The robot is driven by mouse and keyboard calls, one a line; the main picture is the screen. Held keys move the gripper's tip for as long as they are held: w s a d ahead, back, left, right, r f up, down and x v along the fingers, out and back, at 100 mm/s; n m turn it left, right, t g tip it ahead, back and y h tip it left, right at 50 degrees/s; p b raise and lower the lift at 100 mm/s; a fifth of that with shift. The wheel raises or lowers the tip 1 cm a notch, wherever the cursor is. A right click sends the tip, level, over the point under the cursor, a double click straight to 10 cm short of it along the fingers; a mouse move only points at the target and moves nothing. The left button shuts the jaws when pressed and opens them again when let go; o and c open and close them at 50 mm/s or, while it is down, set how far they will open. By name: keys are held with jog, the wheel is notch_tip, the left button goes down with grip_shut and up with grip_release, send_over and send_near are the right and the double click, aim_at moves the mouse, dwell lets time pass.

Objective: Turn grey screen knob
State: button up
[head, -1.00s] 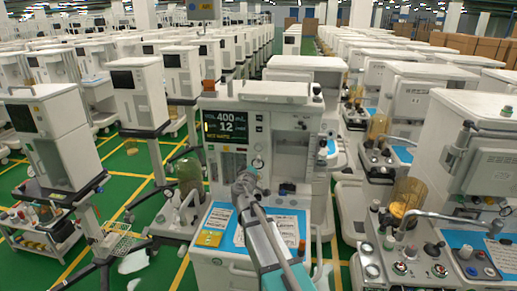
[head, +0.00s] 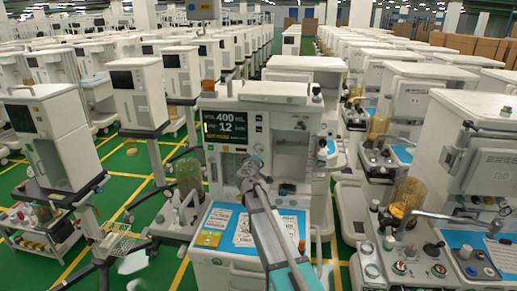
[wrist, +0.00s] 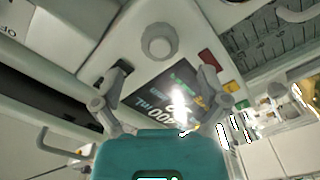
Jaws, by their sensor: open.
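The grey screen knob (wrist: 158,42) is a round, pale knob on the light panel beside the dark screen (wrist: 160,98) in the wrist view. The same screen (head: 226,126) shows lit figures on the middle cart in the head view. My gripper (wrist: 163,72) is open and empty in the wrist view, its fingers spread wide in front of the screen. The knob lies beyond the fingertips, roughly midway between them, and no contact shows. In the head view my gripper (head: 252,165) is in front of the panel below and right of the screen, hiding part of it.
The cart's blue worktop (head: 215,217) below my arm carries printed sheets (head: 245,229) and a yellow card (head: 208,239). Red and yellow blocks show near the right finger in the wrist view. Other carts stand close on both sides, with green floor between.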

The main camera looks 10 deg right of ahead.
aim_at(257, 148)
jog(key=shift+x, duration=2.8)
jog(key=c, duration=1)
jog(key=shift+d, duration=0.3)
jog(key=shift+c, duration=0.7)
jog(key=shift+a, duration=0.2)
jog(key=shift+n, duration=0.4)
